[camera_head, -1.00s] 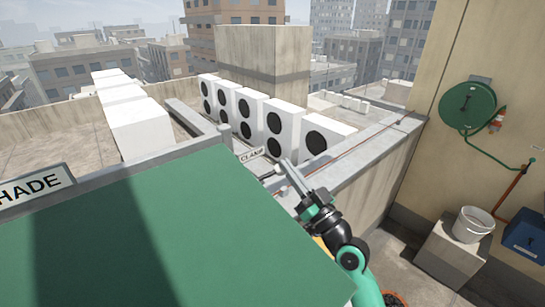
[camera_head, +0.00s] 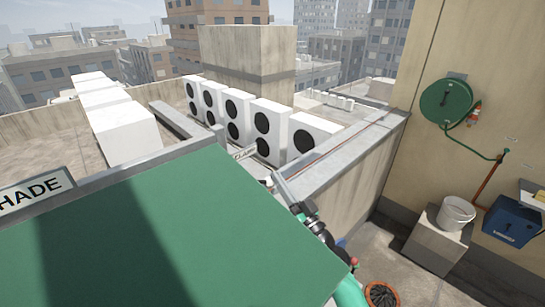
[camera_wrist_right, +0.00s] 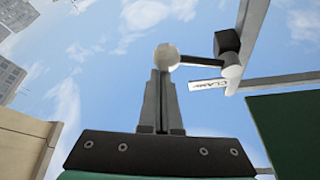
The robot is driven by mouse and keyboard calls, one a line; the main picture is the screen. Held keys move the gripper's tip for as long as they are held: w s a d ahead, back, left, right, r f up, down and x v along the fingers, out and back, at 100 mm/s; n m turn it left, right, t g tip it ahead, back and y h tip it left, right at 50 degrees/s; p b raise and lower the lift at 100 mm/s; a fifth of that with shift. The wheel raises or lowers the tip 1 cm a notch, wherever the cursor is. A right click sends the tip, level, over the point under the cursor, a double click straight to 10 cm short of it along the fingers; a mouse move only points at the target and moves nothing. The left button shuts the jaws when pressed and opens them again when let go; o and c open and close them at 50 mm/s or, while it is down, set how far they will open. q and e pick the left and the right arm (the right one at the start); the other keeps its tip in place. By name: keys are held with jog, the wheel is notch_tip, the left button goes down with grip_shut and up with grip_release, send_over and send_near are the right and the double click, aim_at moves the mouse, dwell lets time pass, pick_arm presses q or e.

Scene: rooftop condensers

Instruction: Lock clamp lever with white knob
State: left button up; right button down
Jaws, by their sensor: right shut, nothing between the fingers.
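In the right wrist view, the round white knob (camera_wrist_right: 166,56) sits at the end of the short dark clamp lever (camera_wrist_right: 197,61). The lever runs to a black block (camera_wrist_right: 228,42) on a grey frame bar. My right gripper (camera_wrist_right: 160,76) is shut and empty, its fingertips at the knob's underside; I cannot tell whether they touch. A white CLAMP label (camera_wrist_right: 208,84) hangs beside the lever. In the head view my right gripper (camera_head: 277,178) is just past the green panel's far right corner, near the small CLAMP label (camera_head: 245,152). My left gripper is not in view.
The large green panel (camera_head: 170,230) fills the lower left, with a SHADE sign (camera_head: 36,190) on its left edge. White condensers (camera_head: 268,132) stand beyond. A concrete parapet (camera_head: 345,165) runs to the right. A bucket (camera_head: 457,212) and blue toolbox (camera_head: 512,222) are at right.

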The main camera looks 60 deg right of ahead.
dwell(0.4)
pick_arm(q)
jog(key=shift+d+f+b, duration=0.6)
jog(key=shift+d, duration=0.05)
pick_arm(e)
jog(key=s+a, duration=0.3)
jog(key=s, duration=0.6)
jog(key=shift+f, duration=0.15)
